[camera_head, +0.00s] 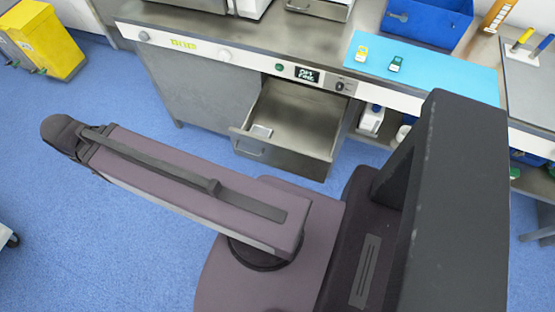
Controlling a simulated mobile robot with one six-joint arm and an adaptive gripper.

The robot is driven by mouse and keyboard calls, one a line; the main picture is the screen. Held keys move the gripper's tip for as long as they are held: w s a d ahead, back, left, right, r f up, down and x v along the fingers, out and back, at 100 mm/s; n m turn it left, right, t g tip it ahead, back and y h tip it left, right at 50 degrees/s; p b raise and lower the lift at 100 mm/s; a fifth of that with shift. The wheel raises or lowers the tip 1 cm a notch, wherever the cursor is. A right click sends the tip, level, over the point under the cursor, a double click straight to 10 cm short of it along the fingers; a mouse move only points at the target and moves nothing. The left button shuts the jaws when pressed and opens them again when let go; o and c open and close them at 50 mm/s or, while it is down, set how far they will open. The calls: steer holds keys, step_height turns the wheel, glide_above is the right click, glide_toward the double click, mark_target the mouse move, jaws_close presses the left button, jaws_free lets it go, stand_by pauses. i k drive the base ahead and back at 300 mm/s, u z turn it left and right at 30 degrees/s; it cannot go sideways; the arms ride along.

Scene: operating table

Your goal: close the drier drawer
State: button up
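The drier drawer (296,122) is a grey metal drawer, pulled well out from under the counter. Its front panel (281,158) faces me, with a handle (249,149) toward its left side. A small light item (261,131) lies inside near the front left. The control strip above it carries a small dark display (307,75), a green button and a knob. My gripper is outside the picture.
The metal counter (230,32) runs across the back with a blue mat (440,74) and blue bin (425,20) on top. Bottles (371,120) stand on a shelf right of the drawer. A yellow bin (44,38) stands far left. The blue floor (130,215) at left is clear.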

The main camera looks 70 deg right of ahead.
mark_target(305, 123)
steer(key=z, duration=0.45)
steer(key=k, duration=1.25)
steer(key=z, duration=0.55)
steer(key=i, duration=0.95)
steer(key=z, duration=0.25)
steer(key=k, duration=0.3)
steer(key=u, duration=0.1)
